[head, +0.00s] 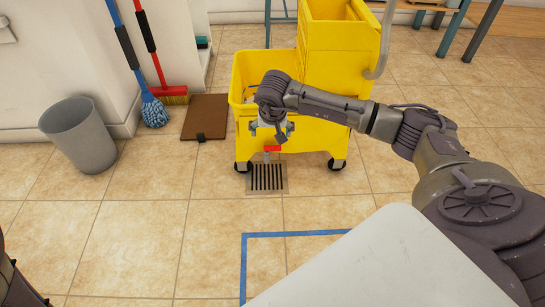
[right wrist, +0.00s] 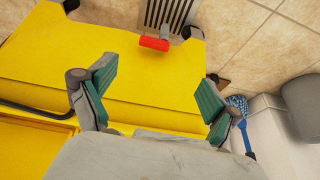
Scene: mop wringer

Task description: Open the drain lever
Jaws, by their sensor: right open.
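The drain lever (head: 273,148) has a red grip and sticks out low on the front of the yellow mop bucket (head: 240,80), just above the floor drain. In the right wrist view the red lever (right wrist: 154,43) lies beyond the fingertips, near the middle between them, and touches neither. My right gripper (head: 272,132) is in front of the bucket, just above the lever. In the right wrist view the gripper (right wrist: 158,78) is open with green pads and nothing between them. Only a piece of my left arm shows at the lower left; its gripper is out of view.
A slotted floor drain (head: 267,178) lies below the lever. A grey bin (head: 78,135), a blue mop (head: 153,110), a red broom (head: 168,93) and a brown board (head: 205,115) are to the left. Blue tape (head: 290,234) marks the open floor in front.

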